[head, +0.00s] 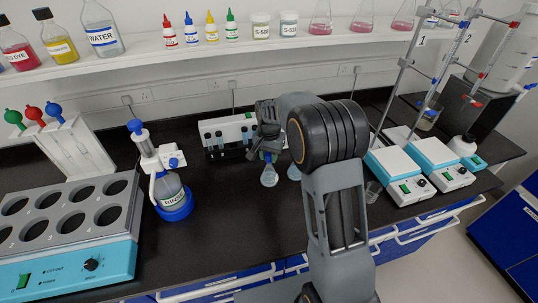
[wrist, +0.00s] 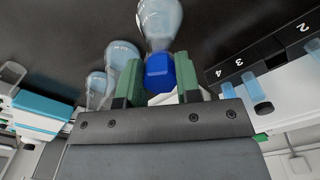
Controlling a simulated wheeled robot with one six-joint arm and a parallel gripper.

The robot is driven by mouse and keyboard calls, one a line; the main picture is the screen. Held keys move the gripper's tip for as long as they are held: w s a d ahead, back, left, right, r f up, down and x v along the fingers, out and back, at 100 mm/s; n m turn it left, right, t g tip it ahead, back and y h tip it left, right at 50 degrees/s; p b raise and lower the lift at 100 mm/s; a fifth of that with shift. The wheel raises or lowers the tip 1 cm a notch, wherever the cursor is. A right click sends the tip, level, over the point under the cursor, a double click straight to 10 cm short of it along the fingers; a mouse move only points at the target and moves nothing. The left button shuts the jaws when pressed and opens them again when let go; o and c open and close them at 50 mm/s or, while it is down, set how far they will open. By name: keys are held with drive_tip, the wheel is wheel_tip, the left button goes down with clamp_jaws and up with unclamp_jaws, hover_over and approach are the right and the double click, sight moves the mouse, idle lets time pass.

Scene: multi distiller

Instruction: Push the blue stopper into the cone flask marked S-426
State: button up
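The blue stopper (wrist: 160,72) sits between the two green fingertips of my gripper (wrist: 159,80), which appear closed on its sides. A clear cone flask (wrist: 160,20) with pale blue liquid is directly in line with the stopper, its neck meeting it. I cannot tell how deep the stopper sits. In the head view my gripper (head: 268,155) is right above this flask (head: 269,177), which stands upright on the black bench. No S-426 marking is readable, so I cannot confirm which flask this is.
Two more flasks (wrist: 122,55) (wrist: 96,85) stand close beside it. A white-and-black cuvette device (head: 229,136) is just behind left. A blue-based bottle dispenser (head: 172,200) stands left, and hotplates (head: 400,172) stand right. Bench space in front of the flask is clear.

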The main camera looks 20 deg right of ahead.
drive_tip(key=o, duration=0.5)
wheel_tip(320, 180, up, 14)
drive_tip(key=shift+f+b, duration=0.1)
drive_tip(key=shift+b, duration=0.35)
drive_tip(key=s+f+n+t, duration=0.1)
drive_tip(key=s+n, duration=0.1)
drive_tip(key=s, duration=0.5)
drive_tip(key=s+f+n+t, duration=0.1)
drive_tip(key=s+n, duration=0.1)
drive_tip(key=s, duration=0.6)
drive_tip(key=s+f+n+t, duration=0.1)
drive_tip(key=s+n+t, duration=0.1)
drive_tip(key=s, duration=0.6)
drive_tip(key=shift+s+f+n, duration=0.25)
drive_tip(key=shift+f+n, duration=0.05)
drive_tip(key=shift+n, duration=0.3)
